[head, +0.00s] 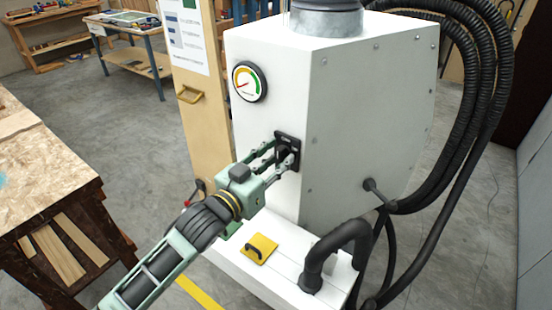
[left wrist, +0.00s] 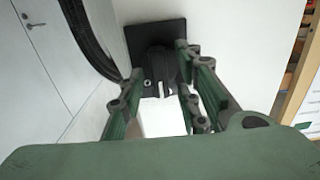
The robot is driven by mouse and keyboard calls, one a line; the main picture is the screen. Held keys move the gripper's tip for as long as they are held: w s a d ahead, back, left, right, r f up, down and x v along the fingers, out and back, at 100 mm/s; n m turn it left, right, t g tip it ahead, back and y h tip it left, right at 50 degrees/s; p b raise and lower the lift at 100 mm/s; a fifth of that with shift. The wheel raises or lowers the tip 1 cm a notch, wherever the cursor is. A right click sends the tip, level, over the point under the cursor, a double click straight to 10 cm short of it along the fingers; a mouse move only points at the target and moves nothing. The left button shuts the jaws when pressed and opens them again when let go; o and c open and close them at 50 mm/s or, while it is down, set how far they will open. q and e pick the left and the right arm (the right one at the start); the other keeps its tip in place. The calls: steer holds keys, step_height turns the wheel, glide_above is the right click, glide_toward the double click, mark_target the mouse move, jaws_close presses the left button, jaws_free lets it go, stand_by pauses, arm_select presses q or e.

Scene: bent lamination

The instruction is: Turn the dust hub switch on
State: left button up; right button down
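The dust hub (head: 355,100) is a large white cabinet. Its switch (head: 287,138) is a small black plate on the narrow front face, below the gauge. In the left wrist view the square plate (left wrist: 155,32) carries a dark knob or lever (left wrist: 159,66) that sticks out towards the camera. My left gripper (head: 277,156) is at the switch. Its two fingers (left wrist: 158,92) are apart, one on each side of the knob. I cannot tell whether they touch it. The fingers partly hide the switch in the head view. My right gripper is not in view.
A round gauge (head: 249,82) sits above the switch. Black hoses (head: 485,95) hang at the right. A yellow plate with a handle (head: 260,248) lies on the hub's base. A wooden workbench (head: 45,180) stands at the left. A tan panel (head: 202,110) stands beside the hub.

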arm_select(q)
jaws_close()
steer(key=shift+m, duration=0.4)
steer(key=shift+m+p, duration=0.4)
steer(key=shift+m, duration=0.7)
steer(key=m, duration=0.3)
steer(key=shift+s+d+p, duration=0.1)
steer(key=shift+d+p, duration=0.05)
steer(key=shift+p, duration=0.2)
steer(key=m, duration=0.5)
steer(key=shift+s+d+f+m+p, duration=0.1)
steer(key=shift+f+m+p, duration=0.1)
steer(key=shift+m+p, duration=0.2)
steer(key=shift+o, duration=0.7)
jaws_free()
